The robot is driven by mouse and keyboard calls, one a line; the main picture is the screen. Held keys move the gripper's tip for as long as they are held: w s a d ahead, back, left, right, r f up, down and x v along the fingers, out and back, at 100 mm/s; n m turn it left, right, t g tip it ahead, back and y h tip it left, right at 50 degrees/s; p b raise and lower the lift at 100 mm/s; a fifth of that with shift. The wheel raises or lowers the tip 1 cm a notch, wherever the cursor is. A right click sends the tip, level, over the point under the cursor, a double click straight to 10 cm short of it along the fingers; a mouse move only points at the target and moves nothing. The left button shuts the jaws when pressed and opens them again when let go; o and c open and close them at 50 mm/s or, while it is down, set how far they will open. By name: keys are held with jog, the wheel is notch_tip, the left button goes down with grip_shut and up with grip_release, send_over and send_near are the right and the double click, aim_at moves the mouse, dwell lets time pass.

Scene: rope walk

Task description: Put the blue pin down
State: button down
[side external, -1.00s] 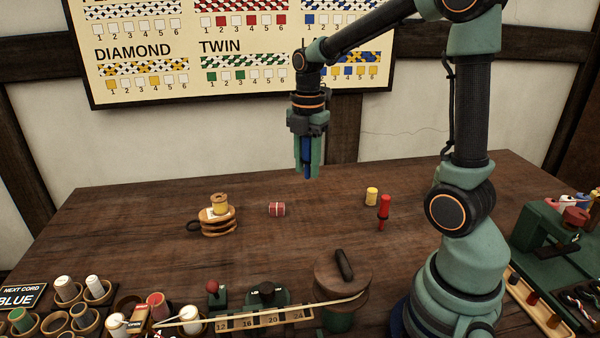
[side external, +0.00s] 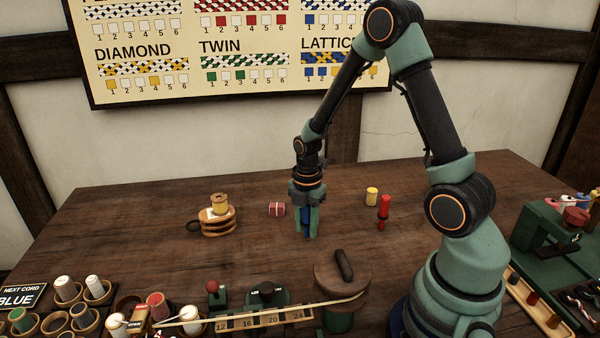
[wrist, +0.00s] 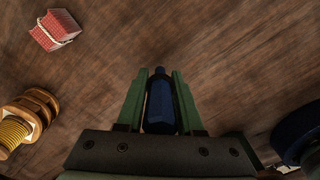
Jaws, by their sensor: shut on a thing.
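My gripper (side external: 308,222) is low over the middle of the wooden table (side external: 130,225), pointing down. It is shut on the blue pin (side external: 306,226), which stands upright between the fingers. In the wrist view the blue pin (wrist: 160,104) shows between the two green fingers of my gripper (wrist: 159,92). The pin's lower end is at or very near the table top; I cannot tell whether it touches.
A red bound bundle (side external: 277,209) lies just left of my gripper. A yellow spool on a wooden stand (side external: 218,222) is further left. A wooden-topped drum (side external: 342,275) is in front.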

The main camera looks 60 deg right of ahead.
jog(key=shift+f, duration=0.35)
jog(key=c, duration=0.5)
grip_release()
jog(key=shift+f, duration=0.1)
jog(key=shift+c, duration=0.2)
